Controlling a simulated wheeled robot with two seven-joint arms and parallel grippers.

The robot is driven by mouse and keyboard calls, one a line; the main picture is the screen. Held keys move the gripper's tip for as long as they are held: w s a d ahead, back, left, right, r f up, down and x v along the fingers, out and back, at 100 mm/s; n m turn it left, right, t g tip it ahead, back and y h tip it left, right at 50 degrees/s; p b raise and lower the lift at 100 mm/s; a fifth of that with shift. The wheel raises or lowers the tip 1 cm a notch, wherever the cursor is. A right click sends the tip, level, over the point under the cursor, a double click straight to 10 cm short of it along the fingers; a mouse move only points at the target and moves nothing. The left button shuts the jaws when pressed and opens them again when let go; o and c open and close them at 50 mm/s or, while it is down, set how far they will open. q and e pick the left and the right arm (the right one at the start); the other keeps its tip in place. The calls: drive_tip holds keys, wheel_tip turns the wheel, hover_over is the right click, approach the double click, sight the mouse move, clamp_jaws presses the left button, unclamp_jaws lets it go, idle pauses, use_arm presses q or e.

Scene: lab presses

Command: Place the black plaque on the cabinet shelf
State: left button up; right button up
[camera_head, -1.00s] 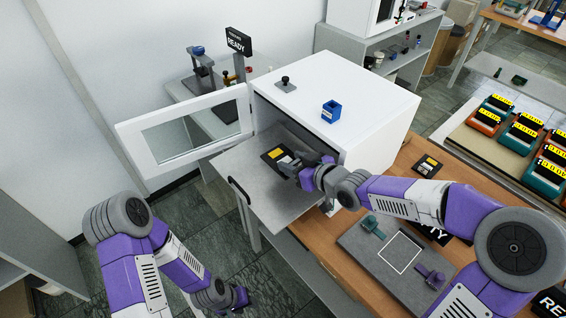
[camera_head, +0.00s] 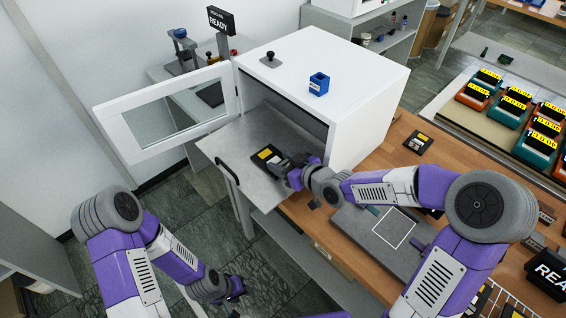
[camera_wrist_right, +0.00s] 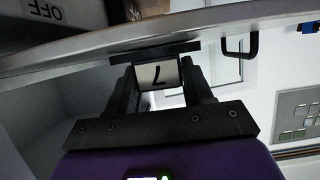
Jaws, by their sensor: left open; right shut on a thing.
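The black plaque (camera_head: 264,153) has a yellow and white label and is at the jaws of my right gripper (camera_head: 281,163). It is over the grey pulled-out cabinet shelf (camera_head: 222,147); I cannot tell whether it touches the shelf. The right wrist view shows a pale label marked 7 (camera_wrist_right: 157,75) between the shut fingers (camera_wrist_right: 160,85). The shelf extends from the open white cabinet (camera_head: 365,95). My left gripper (camera_head: 236,290) is open and empty, low over the floor, away from the shelf.
The cabinet door (camera_head: 108,118) stands open at the left. A blue block (camera_head: 319,84) and a dark knob (camera_head: 270,60) are on the cabinet top. A wooden bench (camera_head: 325,232) at the right holds a grey fixture plate (camera_head: 365,240) and another plaque (camera_head: 418,142).

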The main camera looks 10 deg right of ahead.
drive_tip(key=o, duration=1.1)
drive_tip(key=shift+f, duration=0.15)
drive_tip(key=shift+s+d+r+p, duration=0.15)
drive_tip(key=shift+d+r+p, duration=0.05)
drive_tip(key=shift+r+p, duration=0.2)
drive_tip(key=p+v, duration=0.5)
drive_tip(key=v, duration=0.6)
drive_tip(key=shift+s, duration=0.25)
